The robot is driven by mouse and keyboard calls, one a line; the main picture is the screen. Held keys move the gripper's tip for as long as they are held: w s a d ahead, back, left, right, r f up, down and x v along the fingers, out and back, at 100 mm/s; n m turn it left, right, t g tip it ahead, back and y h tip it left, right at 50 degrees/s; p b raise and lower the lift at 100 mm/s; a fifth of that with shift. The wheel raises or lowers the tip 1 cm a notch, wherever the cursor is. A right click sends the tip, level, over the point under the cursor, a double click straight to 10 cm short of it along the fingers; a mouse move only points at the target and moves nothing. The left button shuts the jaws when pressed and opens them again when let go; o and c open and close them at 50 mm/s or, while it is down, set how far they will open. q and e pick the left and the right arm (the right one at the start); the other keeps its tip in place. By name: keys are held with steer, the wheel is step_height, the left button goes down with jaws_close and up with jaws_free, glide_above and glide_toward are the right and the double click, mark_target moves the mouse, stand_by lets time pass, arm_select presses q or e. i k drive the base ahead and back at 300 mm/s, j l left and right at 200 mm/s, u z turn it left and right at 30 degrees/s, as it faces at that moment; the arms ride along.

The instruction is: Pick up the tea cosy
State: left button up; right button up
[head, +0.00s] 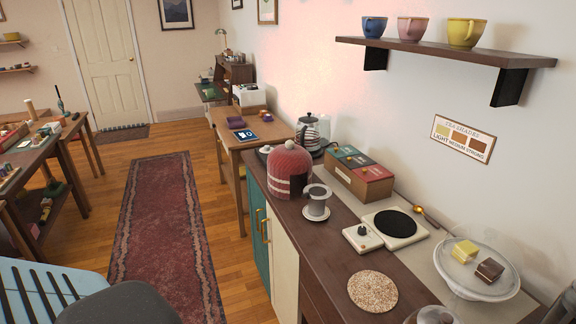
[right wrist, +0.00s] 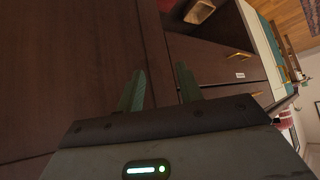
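The tea cosy (head: 289,170) is a dark red, dome-shaped cover with a pale band and a whitish knob on top. It stands upright on the dark wooden counter (head: 345,271) in the head view. Whether anything is under it is hidden. My right gripper (right wrist: 159,72) shows in the right wrist view with its two greenish fingers apart and nothing between them. It faces dark wooden cabinet fronts and is away from the cosy. A small reddish thing (right wrist: 285,120) at that view's right edge is too small to identify surely. My left gripper is in neither view.
Close to the cosy are a grey metal dripper stand (head: 317,203), a box of coloured packets (head: 357,177) and a kettle (head: 308,131). A hot plate (head: 396,227), a round speckled mat (head: 372,291) and a glass cake stand (head: 478,270) lie nearer. A rug (head: 168,228) covers open floor.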

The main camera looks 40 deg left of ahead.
mark_target(286, 160)
steer(key=i+j+z, duration=0.25)
steer(key=j, duration=0.65)
steer(key=j+z, duration=0.2)
steer(key=j, duration=0.7)
steer(key=k, duration=0.05)
